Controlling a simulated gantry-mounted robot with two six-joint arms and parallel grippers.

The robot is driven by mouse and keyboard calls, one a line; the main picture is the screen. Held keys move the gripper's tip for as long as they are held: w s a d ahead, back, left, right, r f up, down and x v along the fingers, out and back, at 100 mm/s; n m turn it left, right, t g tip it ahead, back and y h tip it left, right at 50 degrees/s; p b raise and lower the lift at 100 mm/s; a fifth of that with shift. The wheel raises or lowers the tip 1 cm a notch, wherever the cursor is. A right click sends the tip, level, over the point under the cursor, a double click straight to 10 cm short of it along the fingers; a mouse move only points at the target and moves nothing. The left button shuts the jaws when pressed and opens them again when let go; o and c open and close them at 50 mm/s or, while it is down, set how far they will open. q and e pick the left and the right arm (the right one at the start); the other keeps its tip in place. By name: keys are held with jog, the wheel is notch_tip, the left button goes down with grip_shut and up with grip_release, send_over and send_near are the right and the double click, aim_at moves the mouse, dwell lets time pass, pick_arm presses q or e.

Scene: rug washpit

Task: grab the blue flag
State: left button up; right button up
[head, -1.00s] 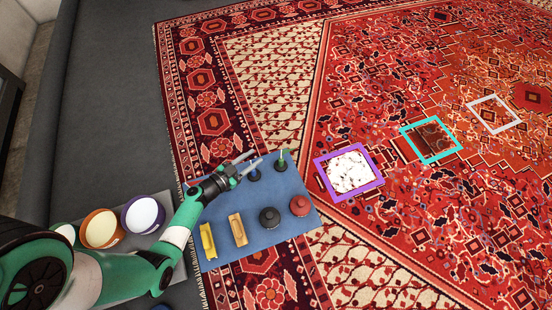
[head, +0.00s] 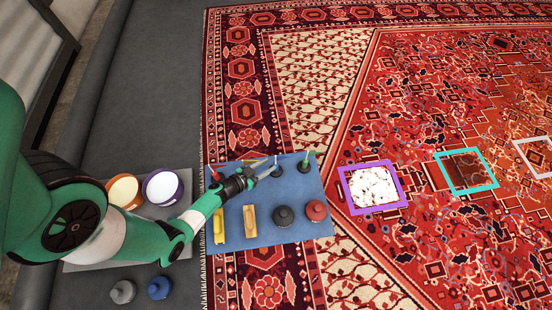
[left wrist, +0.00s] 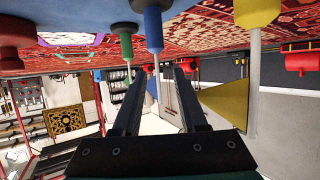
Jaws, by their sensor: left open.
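The blue flag shows in the left wrist view, with its blue base (left wrist: 153,24) and a pale pole running down from it. In the head view its dark base (head: 277,171) stands on the blue mat (head: 240,238), and its cloth is hard to make out. My left gripper (head: 270,166) is open just beside it. In the left wrist view the pole lies between or just beyond the open fingers (left wrist: 158,72); I cannot tell which. No grip on it shows. My right gripper is not in view.
A green flag (left wrist: 126,46) and a yellow flag (left wrist: 225,106) stand close on either side. The mat also bears a black pot (head: 284,216), a red pot (head: 315,210) and a tan brush (head: 250,221). Framed patches, the nearest purple (head: 347,190), lie on the red rug to the right.

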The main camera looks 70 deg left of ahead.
aim_at(275, 163)
pick_arm(q)
jog(key=b+x, duration=0.2)
jog(key=x, duration=0.2)
jog(key=shift+w+d+f, duration=0.1)
jog(key=shift+w+f, duration=0.1)
jog(key=shift+w, duration=0.35)
jog(key=shift+s, duration=0.15)
jog(key=shift+c, duration=0.6)
grip_shut()
